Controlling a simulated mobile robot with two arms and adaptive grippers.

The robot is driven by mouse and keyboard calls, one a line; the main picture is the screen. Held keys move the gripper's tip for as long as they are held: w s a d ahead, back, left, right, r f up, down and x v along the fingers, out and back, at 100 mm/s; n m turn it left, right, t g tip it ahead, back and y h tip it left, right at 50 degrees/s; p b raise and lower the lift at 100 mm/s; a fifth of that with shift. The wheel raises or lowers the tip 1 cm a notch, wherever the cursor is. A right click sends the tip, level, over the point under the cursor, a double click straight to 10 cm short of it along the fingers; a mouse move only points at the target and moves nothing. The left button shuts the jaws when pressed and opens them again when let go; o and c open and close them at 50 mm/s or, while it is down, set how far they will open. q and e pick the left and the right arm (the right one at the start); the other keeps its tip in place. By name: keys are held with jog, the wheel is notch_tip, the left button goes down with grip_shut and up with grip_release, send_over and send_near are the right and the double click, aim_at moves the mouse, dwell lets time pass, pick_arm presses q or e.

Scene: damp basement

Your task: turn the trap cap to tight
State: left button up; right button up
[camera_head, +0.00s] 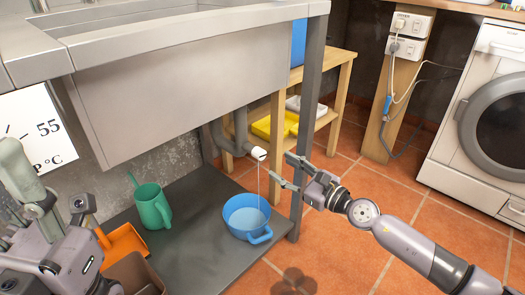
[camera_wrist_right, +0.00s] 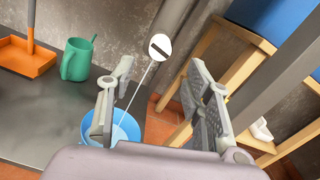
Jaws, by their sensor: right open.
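The trap cap (camera_head: 259,153) is a small white round cap on the end of the grey drain pipe (camera_head: 229,141) under the sink. In the right wrist view the cap (camera_wrist_right: 163,41) shows a dark diagonal slot. A thin stream of water runs from the cap down into a blue basin (camera_head: 233,210). My right gripper (camera_head: 291,172) is open and empty, just right of the cap in the head view, its fingers pointing towards it and apart from it. My left gripper (camera_head: 58,212) is at the lower left, far from the cap; its fingers are unclear.
The metal sink (camera_head: 190,80) hangs above the cap. A grey leg (camera_head: 311,100) stands close to my right gripper. A green watering can (camera_head: 152,207) and an orange dustpan (camera_head: 123,243) are on the dark lower shelf (camera_head: 190,255). A wooden rack (camera_head: 337,85) stands behind.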

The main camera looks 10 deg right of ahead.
aim_at(263, 156)
jog(key=x, duration=0.8)
jog(key=shift+w+a, duration=0.1)
jog(key=shift+w, duration=0.1)
grip_shut()
